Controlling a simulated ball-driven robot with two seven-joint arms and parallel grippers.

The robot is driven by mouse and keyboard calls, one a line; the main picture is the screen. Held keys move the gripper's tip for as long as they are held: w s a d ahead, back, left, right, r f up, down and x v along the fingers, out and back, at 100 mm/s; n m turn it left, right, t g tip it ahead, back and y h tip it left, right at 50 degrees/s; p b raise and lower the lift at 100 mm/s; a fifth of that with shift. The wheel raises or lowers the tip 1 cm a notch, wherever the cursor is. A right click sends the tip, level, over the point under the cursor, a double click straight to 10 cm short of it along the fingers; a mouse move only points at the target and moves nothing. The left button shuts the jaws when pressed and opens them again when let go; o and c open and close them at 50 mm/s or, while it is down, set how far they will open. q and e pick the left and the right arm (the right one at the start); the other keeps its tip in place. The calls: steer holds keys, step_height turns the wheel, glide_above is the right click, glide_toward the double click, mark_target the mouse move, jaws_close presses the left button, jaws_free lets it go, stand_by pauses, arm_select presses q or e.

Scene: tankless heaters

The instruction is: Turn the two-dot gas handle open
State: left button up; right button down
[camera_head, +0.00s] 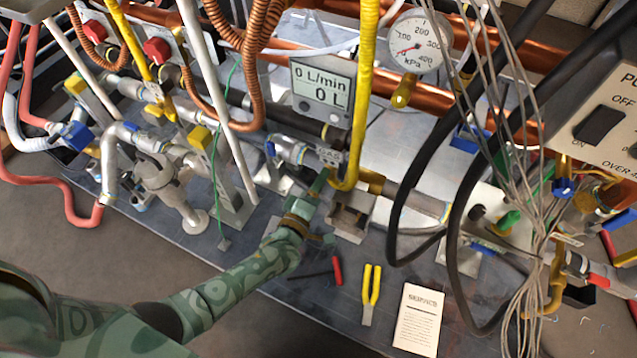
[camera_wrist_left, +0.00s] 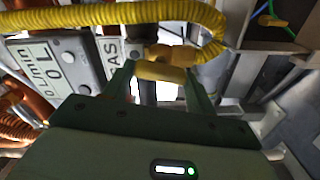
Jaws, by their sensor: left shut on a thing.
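My left gripper (camera_head: 320,183) reaches in from the lower left to the fittings below the yellow gas hose (camera_head: 361,95). In the left wrist view, the gripper (camera_wrist_left: 163,82) has its two green fingers on either side of a short yellow handle (camera_wrist_left: 160,72) and is shut on it. The handle sits beside a brass fitting and a grey label reading "AS" (camera_wrist_left: 112,50), partly cut off. In the head view my fingers hide most of this handle. I cannot make out any dots on it. My right gripper is not in view.
A flow display (camera_head: 322,90) reading 0 L stands behind the hose. A pressure gauge (camera_head: 414,42) is at upper right. Black cables (camera_head: 408,190) and thin grey wires hang on the right.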

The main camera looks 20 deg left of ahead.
arm_select(q)
steer(key=shift+f+n, duration=0.2)
steer(key=shift+n, duration=0.7)
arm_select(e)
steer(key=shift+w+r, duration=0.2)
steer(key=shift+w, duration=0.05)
arm_select(q)
steer(key=shift+s, duration=0.1)
steer(key=o, duration=1)
steer(key=shift+r, duration=0.1)
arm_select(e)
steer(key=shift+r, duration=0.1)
arm_select(q)
steer(key=s+p, duration=0.1)
steer(key=s, duration=0.4)
steer(key=s+p, duration=0.2)
steer(key=s, duration=0.3)
steer(key=s+p, duration=0.1)
steer(key=s, duration=0.5)
steer(key=shift+s+a+p, duration=0.1)
steer(key=shift+a+p, duration=0.2)
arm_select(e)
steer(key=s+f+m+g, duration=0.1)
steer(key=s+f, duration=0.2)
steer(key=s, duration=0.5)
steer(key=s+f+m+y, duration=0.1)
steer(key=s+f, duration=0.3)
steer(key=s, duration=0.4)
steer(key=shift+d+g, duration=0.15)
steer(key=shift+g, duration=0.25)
